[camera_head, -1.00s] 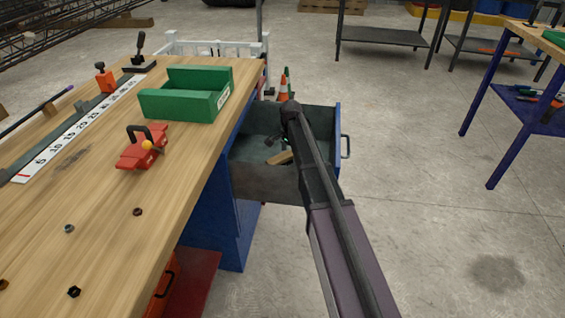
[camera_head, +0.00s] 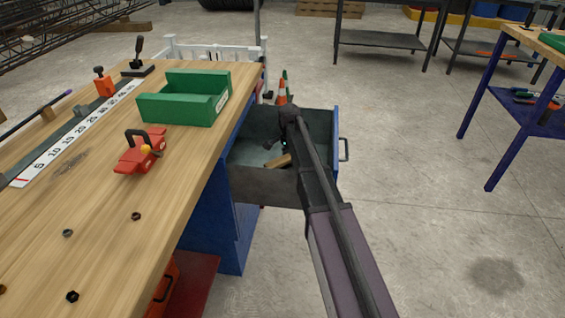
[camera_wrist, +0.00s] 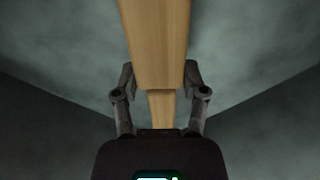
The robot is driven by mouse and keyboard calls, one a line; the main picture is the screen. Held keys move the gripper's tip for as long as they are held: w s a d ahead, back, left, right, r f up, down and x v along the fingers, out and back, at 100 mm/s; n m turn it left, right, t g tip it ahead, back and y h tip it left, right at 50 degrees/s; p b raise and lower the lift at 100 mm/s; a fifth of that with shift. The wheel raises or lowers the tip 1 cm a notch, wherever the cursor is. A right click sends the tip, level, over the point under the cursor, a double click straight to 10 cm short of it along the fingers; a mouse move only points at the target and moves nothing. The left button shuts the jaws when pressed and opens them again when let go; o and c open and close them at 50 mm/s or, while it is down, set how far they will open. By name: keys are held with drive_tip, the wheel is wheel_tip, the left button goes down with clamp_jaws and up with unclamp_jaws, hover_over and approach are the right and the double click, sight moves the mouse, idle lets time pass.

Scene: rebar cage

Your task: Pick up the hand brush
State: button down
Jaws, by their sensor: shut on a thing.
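The hand brush (camera_head: 279,161) shows as a light wooden piece inside the open drawer in the head view. In the wrist view its wooden body (camera_wrist: 156,45) runs from the top edge down between the fingers. My gripper (camera_wrist: 160,82) is shut on it, with one finger on each side of the wood. In the head view my gripper (camera_head: 285,145) is inside the drawer, and my arm partly hides it. No bristles can be made out.
The grey drawer (camera_head: 262,187) stands out from the workbench (camera_head: 112,215), and its walls surround my gripper. A green bin (camera_head: 176,108) and a red tool (camera_head: 140,155) stand on the bench. The floor to the right is clear.

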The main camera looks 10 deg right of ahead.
drive_tip(key=shift+r, duration=0.1)
wheel_tip(320, 180, up, 10)
drive_tip(key=p, duration=1)
idle(0.6)
drive_tip(key=c, duration=0.9)
unclamp_jaws()
drive_tip(key=c, duration=0.3)
wheel_tip(320, 180, up, 43)
drive_tip(key=p, duration=4.3)
hover_over(289, 156)
drive_tip(key=shift+c, duration=0.2)
